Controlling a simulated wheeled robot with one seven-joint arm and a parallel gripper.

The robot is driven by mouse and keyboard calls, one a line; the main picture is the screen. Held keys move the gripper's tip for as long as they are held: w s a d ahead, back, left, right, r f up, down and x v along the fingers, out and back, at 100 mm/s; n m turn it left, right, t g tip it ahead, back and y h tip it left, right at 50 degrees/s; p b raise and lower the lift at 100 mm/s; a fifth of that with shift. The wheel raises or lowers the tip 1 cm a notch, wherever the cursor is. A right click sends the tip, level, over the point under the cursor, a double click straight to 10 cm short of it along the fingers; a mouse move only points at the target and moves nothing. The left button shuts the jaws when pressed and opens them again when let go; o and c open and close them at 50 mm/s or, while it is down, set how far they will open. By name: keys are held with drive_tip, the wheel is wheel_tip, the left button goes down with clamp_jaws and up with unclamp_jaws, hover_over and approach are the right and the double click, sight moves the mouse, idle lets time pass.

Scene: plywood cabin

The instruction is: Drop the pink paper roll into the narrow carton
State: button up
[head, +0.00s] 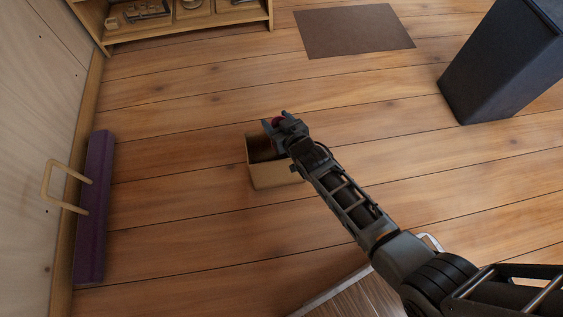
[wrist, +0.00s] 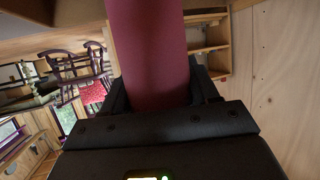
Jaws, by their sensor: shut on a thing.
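The pink paper roll (wrist: 147,45) fills the middle of the wrist view, dark pink and held between the fingers of my gripper (wrist: 160,95). In the head view only a small pink-red bit of the roll (head: 278,121) shows at the tip of my gripper (head: 279,123). The narrow carton (head: 275,177) is a brown open-topped box standing on the floor. My gripper is over the carton's far side in the picture and covers part of its opening. I cannot tell how high above the rim the roll is.
A dark bin (head: 500,60) stands at the upper right. A brown mat (head: 353,30) and a wooden shelf (head: 190,22) are at the back. The floor around the carton is clear.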

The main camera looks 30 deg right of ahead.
drive_tip(key=shift+f, duration=0.55)
drive_tip(key=o, duration=1.6)
drive_tip(key=shift+p+v, duration=3.2)
drive_tip(key=shift+v, duration=0.7)
